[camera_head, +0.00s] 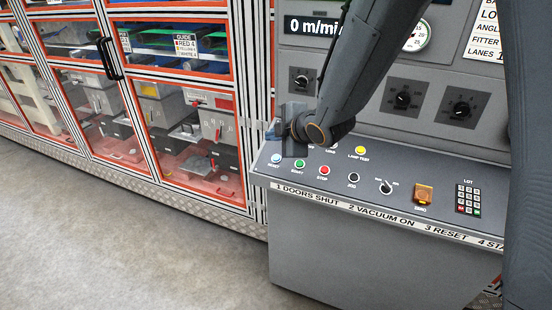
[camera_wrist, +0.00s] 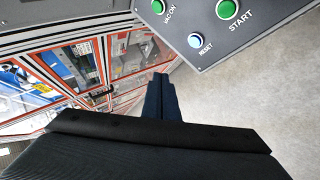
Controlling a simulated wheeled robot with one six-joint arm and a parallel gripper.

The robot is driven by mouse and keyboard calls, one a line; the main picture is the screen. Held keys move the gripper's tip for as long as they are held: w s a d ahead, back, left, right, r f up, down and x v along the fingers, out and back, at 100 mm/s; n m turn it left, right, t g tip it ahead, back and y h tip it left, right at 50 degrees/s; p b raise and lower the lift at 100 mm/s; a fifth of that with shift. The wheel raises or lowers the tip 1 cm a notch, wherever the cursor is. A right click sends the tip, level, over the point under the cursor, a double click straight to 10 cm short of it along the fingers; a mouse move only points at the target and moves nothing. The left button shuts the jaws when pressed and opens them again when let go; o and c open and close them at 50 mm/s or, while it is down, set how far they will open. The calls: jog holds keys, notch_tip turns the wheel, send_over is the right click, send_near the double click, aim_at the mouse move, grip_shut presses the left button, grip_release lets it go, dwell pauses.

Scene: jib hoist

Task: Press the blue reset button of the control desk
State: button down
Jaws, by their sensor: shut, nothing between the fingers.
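The control desk (camera_head: 340,185) is grey with a sloped top of labelled buttons. Its blue reset button (camera_head: 275,158) is a small pale blue cap near the left end, left of the green START button (camera_head: 299,163). In the wrist view the reset button (camera_wrist: 195,40) shows near the top, with its RESET label beside it. My gripper (camera_head: 271,131) is above the desk's left end, apart from the reset button. In the wrist view its shut, empty fingers (camera_wrist: 162,78) point toward the cabinet side, and the button lies above and right of the fingertips. Part of the back button row is hidden behind my arm.
A red STOP button (camera_head: 324,170), a black JOG button (camera_head: 353,177) and a yellow lamp-test button (camera_head: 361,150) are nearby. A gauge panel (camera_head: 440,75) rises behind the desk. Orange-framed glass cabinets (camera_head: 150,115) stand at left. The floor (camera_head: 110,235) in front is clear.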

jog(key=shift+w+d+f+b, duration=0.15)
jog(key=shift+w+f+b, duration=0.35)
jog(key=shift+f+b, duration=0.55)
jog(key=shift+w+d+f+b, duration=0.2)
jog(key=shift+w+f+b, duration=0.4)
jog(key=shift+f, duration=0.85)
jog(key=shift+w+d+f+b, duration=0.15)
jog(key=shift+w+f+b, duration=0.3)
jog(key=shift+f+b, duration=0.6)
jog(key=shift+f, duration=0.35)
jog(key=shift+w+f, duration=0.15)
jog(key=shift+f, duration=0.1)
jog(key=shift+w+d+f+b, duration=0.1)
jog(key=shift+w+f+b, duration=0.05)
jog(key=shift+f+b, duration=0.35)
jog(key=shift+r, duration=0.2)
jog(key=shift+s+r+p, duration=0.35)
jog(key=shift+r+p, duration=0.05)
jog(key=shift+r, duration=0.3)
jog(key=r+p, duration=0.1)
jog(key=s+r+p, duration=0.1)
jog(key=r, duration=0.1)
jog(key=s+r+p, duration=0.1)
jog(key=shift+a+r, duration=0.3)
jog(key=shift+a, duration=0.1)
